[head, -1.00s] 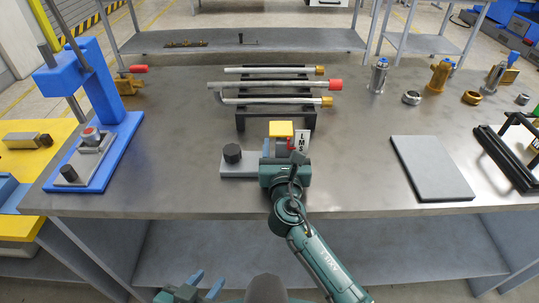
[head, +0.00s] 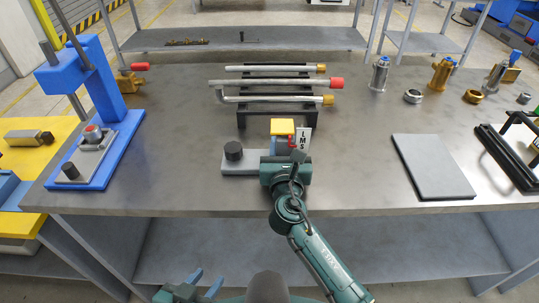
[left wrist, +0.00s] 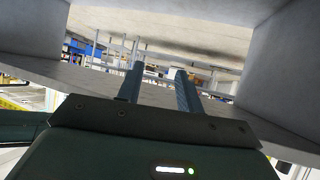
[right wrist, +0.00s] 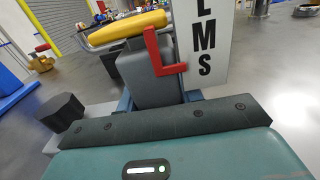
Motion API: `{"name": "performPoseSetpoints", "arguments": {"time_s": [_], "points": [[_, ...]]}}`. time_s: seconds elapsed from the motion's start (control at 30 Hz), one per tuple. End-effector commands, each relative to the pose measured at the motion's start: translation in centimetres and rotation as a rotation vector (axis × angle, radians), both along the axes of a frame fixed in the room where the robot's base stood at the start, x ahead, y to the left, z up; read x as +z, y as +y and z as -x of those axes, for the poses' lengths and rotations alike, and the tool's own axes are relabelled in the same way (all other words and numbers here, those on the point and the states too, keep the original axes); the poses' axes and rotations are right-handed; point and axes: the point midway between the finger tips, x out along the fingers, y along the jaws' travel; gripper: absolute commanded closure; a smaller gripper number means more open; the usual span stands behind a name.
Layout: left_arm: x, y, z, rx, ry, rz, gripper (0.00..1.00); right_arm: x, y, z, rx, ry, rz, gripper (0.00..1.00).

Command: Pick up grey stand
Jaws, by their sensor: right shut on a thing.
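The grey stand has a flat grey base (head: 238,167) with a black knob, a grey upright block with a yellow top (head: 282,126), a red bracket and a white "LMS" plate. It is near the table's front middle; whether its base touches the table I cannot tell. My right gripper (head: 285,158) is shut on the upright block; the stand also fills the right wrist view, its block (right wrist: 147,72) between the blue-grey fingertips. The right hand hides part of the base. My left gripper (head: 203,285) is open and empty, low before the table; its parted fingers show in the left wrist view (left wrist: 157,85).
A black rack with metal pipes (head: 275,84) stands just behind the stand. A blue press (head: 110,120) is at left. A flat grey plate (head: 432,165) and a black frame (head: 508,158) lie at right. Bare table (head: 350,180) separates the stand and plate.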

Motion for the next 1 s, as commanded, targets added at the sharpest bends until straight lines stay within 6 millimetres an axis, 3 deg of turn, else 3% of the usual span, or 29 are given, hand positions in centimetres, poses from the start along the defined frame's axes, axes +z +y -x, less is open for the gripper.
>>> {"name": "performPoseSetpoints", "arguments": {"time_s": [0.27, 0.43, 0.7, 1.0], "points": [[0.7, -0.1, 0.0, 0.003, 0.003, 0.003, 0.64, 1.8, 0.0, -0.1, 0.0, -0.007, -0.004, 1.0], [1.3, 0.2, 0.2, 0.015, 0.02, 0.0, 0.64, 5.1, 0.0, -0.1, 0.001, -0.01, -0.005, 1.0], [0.6, 1.0, 0.6, 0.033, 0.059, -0.02, 0.64, 9.3, 0.0, -0.1, 0.001, -0.008, -0.003, 1.0], [0.7, 1.2, 0.4, 0.041, 0.06, -0.021, 0.64, 10.3, 0.0, 0.0, 0.002, -0.005, -0.002, 1.0]]}}
